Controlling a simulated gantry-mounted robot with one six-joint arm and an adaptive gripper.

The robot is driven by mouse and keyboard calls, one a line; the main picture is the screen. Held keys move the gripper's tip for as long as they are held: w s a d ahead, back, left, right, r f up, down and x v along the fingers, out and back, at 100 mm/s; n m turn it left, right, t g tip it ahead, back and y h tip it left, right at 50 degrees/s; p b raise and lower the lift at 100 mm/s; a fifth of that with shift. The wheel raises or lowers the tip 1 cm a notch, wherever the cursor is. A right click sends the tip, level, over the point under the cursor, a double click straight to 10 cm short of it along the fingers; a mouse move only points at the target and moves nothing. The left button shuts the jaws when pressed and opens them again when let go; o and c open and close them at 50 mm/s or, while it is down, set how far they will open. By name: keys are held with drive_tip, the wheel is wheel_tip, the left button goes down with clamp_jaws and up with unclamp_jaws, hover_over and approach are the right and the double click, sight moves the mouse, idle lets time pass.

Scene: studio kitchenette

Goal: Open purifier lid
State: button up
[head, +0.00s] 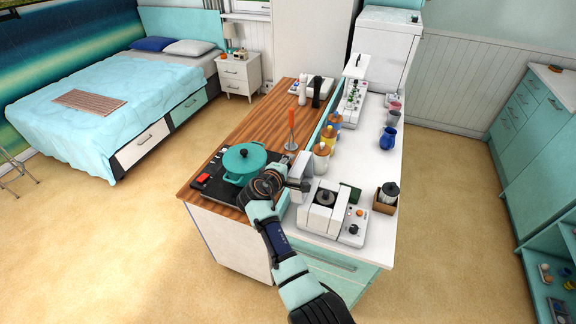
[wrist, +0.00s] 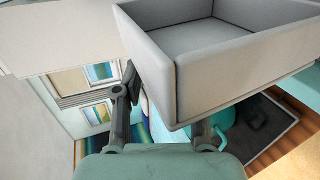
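The purifier seems to be the white appliance (head: 322,222) on the white counter, with a dark round part on top and a small control panel at its right. A pale box-shaped part (head: 299,172) stands tilted at its back left, probably the lid; I cannot tell if it is joined to the body. In the wrist view a hollow grey-white box (wrist: 215,50), probably this part, fills the upper right. My gripper (head: 287,178) is beside it. Its fingers (wrist: 165,95) are spread apart. The left finger is close to the box wall; the box hides the right fingertip, so contact is unclear.
A teal pot (head: 243,160) on the black hob (head: 212,185) is just left of my wrist. Several bottles (head: 321,155) stand behind the purifier. A blue jug (head: 388,138) and a dark grinder-like jar (head: 389,190) stand to the right. The counter's right part has free room.

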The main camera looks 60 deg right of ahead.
drive_tip(key=v, duration=1.2)
idle(0.3)
drive_tip(key=w+a+m+t+y, duration=0.1)
drive_tip(key=w+a+t+y, duration=0.2)
drive_tip(key=a, duration=0.9)
drive_tip(key=w+a+m+t+y, duration=0.1)
drive_tip(key=w+a+t+y, duration=0.3)
drive_tip(key=a, duration=0.9)
drive_tip(key=s+a+r+t+y, duration=0.2)
drive_tip(key=s+a+y, duration=0.15)
drive_tip(key=a, duration=0.55)
drive_tip(key=s+a+r+t+y, duration=0.2)
drive_tip(key=s+a+t, duration=0.15)
drive_tip(key=a, duration=0.45)
wheel_tip(320, 180, up, 17)
drive_tip(key=s+a+y+p, duration=0.1)
drive_tip(key=s+a+p, duration=0.1)
drive_tip(key=p, duration=1.4)
drive_tip(key=shift+a+n, duration=0.2)
drive_tip(key=shift+n, duration=0.1)
